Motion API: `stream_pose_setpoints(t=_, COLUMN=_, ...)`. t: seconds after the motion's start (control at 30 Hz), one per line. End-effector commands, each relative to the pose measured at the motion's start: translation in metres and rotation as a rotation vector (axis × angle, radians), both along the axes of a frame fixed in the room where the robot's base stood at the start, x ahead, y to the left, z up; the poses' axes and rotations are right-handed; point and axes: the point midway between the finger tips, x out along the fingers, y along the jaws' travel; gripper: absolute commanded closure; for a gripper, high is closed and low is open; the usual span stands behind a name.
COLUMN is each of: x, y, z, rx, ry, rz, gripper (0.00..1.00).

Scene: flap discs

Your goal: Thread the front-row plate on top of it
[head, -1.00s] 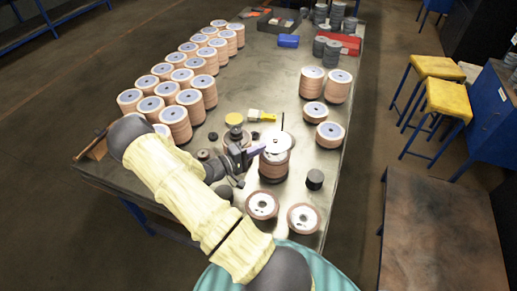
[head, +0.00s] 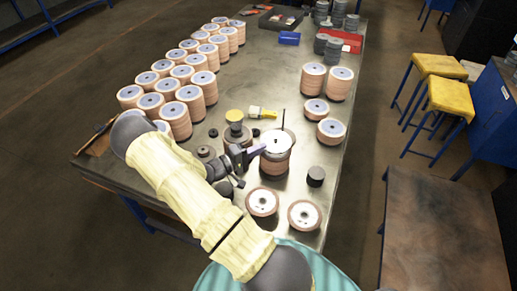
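A stack of flap discs (head: 276,165) stands around an upright rod (head: 283,118) right of the table's middle. A pale, white-centred plate (head: 277,142) lies at the top of the stack, around or just beside the rod; I cannot tell which. Two front-row plates, a left one (head: 262,201) and a right one (head: 304,214), lie flat at the near edge, white centres up. My gripper (head: 258,152) is at the left side of the stack's top, at about the top plate's height. Its fingertips are too small to tell whether they grip the plate's rim.
Rows of disc stacks (head: 174,118) fill the left side. Shorter stacks (head: 330,131) stand at the right edge. A dark cylinder (head: 316,176) is right of the rod stack. A yellow-handled brush (head: 262,112) and a yellow-topped dark piece (head: 234,116) lie behind my gripper.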

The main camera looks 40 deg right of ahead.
Motion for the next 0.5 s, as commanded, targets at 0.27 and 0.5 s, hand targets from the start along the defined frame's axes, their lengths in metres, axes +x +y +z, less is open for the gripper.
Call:
stream_pose_setpoints(t=0.27, x=-0.0008, y=-0.0012, z=-0.0003, rx=0.000, ry=0.000, rz=-0.003, gripper=1.00)
stream_pose_setpoints(t=0.5, x=-0.0007, y=-0.0008, z=-0.0086, rx=-0.001, ry=0.000, rz=-0.002, gripper=1.00)
